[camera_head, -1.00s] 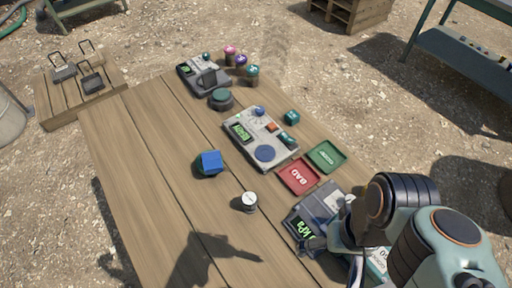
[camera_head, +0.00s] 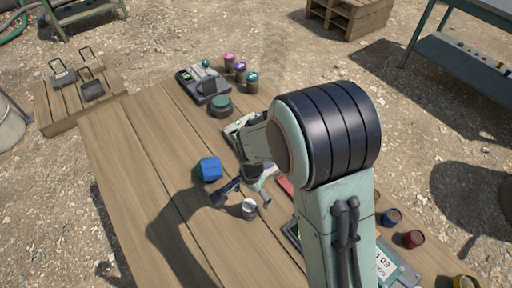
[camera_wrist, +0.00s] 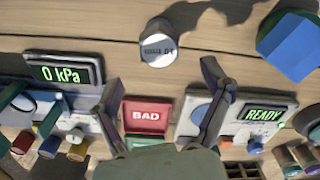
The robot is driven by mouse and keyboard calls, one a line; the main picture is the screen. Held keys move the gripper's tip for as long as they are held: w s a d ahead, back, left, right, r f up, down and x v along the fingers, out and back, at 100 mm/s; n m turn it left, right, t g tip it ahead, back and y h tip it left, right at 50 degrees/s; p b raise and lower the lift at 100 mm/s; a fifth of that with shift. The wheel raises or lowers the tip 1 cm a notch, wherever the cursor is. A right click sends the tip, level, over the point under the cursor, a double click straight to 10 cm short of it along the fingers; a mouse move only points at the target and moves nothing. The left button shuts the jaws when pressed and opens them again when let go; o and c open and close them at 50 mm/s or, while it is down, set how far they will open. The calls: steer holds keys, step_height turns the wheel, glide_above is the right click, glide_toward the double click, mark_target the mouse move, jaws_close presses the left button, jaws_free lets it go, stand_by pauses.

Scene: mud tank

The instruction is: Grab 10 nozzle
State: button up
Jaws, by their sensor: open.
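A short silver cylinder with a pale, marked top (camera_head: 249,209) stands upright on the wooden table. It also shows in the wrist view (camera_wrist: 160,45), where its small lettering is too blurred to read surely. I cannot tell whether it is the nozzle named in the task. My gripper (camera_head: 242,200) is open and empty above the table, close to the cylinder. In the wrist view, my two fingers (camera_wrist: 164,84) are spread wide, and the cylinder lies beyond their tips, about midway between them.
A blue block (camera_head: 209,169) stands left of the cylinder. A red BAD tray (camera_wrist: 147,115) lies between a 0 kPa device (camera_wrist: 62,73) and a READY device (camera_wrist: 262,115). Several coloured-capped pieces stand at the back. The table's left side is clear.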

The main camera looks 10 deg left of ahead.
mark_target(249, 209)
steer(key=f, duration=0.7)
steer(key=shift+s+a+f, duration=0.1)
steer(key=shift+s+a, duration=0.15)
steer(key=shift+s, duration=0.05)
steer(key=shift+c, duration=0.3)
steer(key=c, duration=1.2)
